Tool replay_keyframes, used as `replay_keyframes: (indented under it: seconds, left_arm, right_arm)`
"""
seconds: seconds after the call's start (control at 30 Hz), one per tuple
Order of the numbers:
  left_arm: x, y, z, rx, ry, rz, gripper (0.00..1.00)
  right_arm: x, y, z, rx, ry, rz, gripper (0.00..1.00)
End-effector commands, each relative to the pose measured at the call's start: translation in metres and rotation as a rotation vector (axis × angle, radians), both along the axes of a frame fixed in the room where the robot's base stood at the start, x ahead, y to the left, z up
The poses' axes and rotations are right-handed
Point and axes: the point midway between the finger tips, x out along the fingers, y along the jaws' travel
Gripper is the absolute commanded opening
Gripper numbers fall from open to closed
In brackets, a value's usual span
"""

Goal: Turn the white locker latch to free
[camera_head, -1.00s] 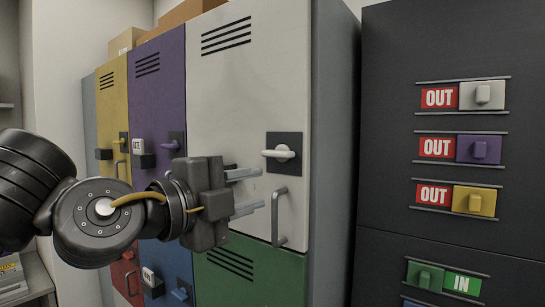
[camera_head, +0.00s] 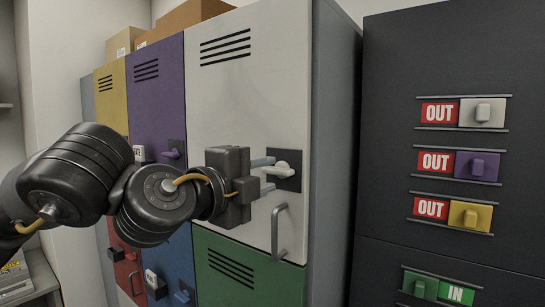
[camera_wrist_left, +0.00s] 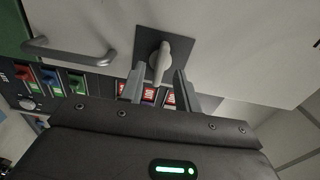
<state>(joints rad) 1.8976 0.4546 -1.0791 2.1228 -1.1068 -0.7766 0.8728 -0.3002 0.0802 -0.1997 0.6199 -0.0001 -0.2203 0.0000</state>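The white locker (camera_head: 250,100) has a white latch (camera_head: 285,169) on a dark square plate near the right edge of its door. The latch handle lies about level, its free end pointing left. My left gripper (camera_head: 268,174) is just left of the latch, fingers pointing at it. In the left wrist view the two fingers (camera_wrist_left: 157,80) are apart, with the end of the latch handle (camera_wrist_left: 160,58) reaching in between their tips. I see gaps at its sides; contact cannot be told. My right gripper is not in view.
A grey bar handle (camera_head: 279,232) stands out from the white door below the latch. Purple (camera_head: 157,90) and yellow lockers stand to the left, a green one (camera_head: 240,275) below. A dark cabinet (camera_head: 440,50) with coloured sliders and OUT and IN labels stands at right.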

Motion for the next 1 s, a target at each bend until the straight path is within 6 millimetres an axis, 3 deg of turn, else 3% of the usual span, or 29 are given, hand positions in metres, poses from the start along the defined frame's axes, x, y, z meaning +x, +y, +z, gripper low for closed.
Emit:
replay_keyframes:
  seconds: [0.23, 0.57, 0.8, 1.0]
  left_arm:
    - [0.02, -0.014, 0.0, 0.001, 0.001, 0.0, 0.33]
    - [0.023, -0.016, -0.001, -0.001, -0.001, 0.0, 0.33]
    - [0.022, -0.016, 0.0, 0.0, -0.001, 0.0, 0.01]
    - [0.022, -0.016, -0.001, 0.001, -0.002, 0.0, 0.0]
  right_arm:
    - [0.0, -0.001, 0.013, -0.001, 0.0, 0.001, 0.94]
    - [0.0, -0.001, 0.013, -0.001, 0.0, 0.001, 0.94]
    - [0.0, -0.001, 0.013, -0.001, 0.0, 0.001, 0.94]
    - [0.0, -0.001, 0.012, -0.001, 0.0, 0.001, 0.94]
